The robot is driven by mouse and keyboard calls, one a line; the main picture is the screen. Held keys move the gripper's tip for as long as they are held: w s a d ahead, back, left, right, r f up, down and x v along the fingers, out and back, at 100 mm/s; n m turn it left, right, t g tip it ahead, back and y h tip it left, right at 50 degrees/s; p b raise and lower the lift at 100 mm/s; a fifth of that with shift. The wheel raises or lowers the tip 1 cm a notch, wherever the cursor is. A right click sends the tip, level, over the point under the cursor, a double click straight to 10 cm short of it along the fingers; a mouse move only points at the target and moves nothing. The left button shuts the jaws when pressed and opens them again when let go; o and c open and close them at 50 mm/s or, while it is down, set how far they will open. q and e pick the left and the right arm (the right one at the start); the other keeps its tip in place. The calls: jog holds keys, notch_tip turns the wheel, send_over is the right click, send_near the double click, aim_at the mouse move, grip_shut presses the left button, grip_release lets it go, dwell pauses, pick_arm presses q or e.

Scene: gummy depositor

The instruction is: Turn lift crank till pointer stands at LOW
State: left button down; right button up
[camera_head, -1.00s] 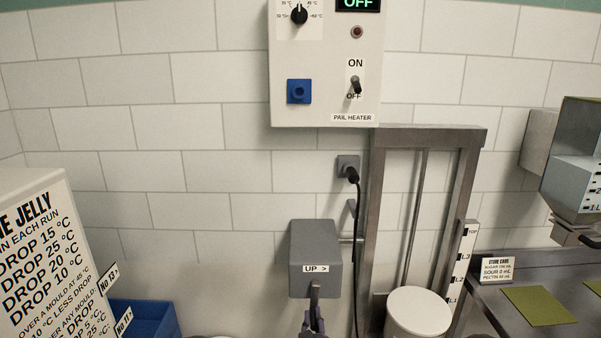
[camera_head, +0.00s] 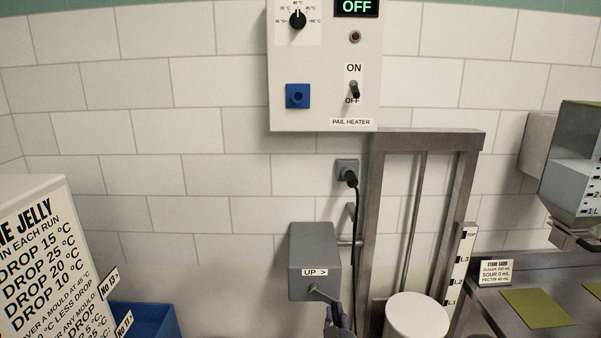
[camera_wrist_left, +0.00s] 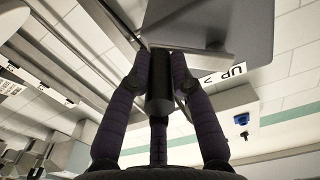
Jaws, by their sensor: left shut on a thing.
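The lift crank box (camera_head: 315,255) is grey, labelled "UP >", and sits left of the metal lift frame (camera_head: 376,220). Its crank arm (camera_head: 322,294) slants down and right from the box front. My left gripper (camera_head: 338,318) is at the arm's lower end, partly cut off by the picture's bottom edge. In the left wrist view its purple-dark fingers (camera_wrist_left: 163,68) are shut on the dark crank handle (camera_wrist_left: 160,92). The lift scale (camera_head: 461,262) shows TOP at its upper end and level marks below. I cannot make out the pointer or a LOW mark. My right gripper is not in view.
A white pail (camera_head: 417,316) stands low in the lift frame. A black cable (camera_head: 355,225) hangs close beside the crank box. The pail heater panel (camera_head: 325,110) is above. A blue bin (camera_head: 150,318) and a sign board (camera_head: 35,250) stand left; a metal bench (camera_head: 490,308) is right.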

pick_arm(q)
jog(key=shift+w+a+r, duration=0.1)
jog(key=shift+r, duration=0.1)
jog(key=shift+d+r+p, duration=0.35)
jog(key=shift+r+p, duration=0.2)
jog(key=shift+r, duration=0.35)
jog(key=shift+d+r+p, duration=0.3)
jog(key=shift+r+p, duration=0.25)
jog(key=shift+r, duration=0.35)
jog(key=c, duration=0.6)
grip_release()
jog(key=shift+a+f, duration=0.15)
jog(key=shift+f, duration=0.15)
jog(key=shift+c, duration=0.2)
jog(key=shift+f, duration=0.1)
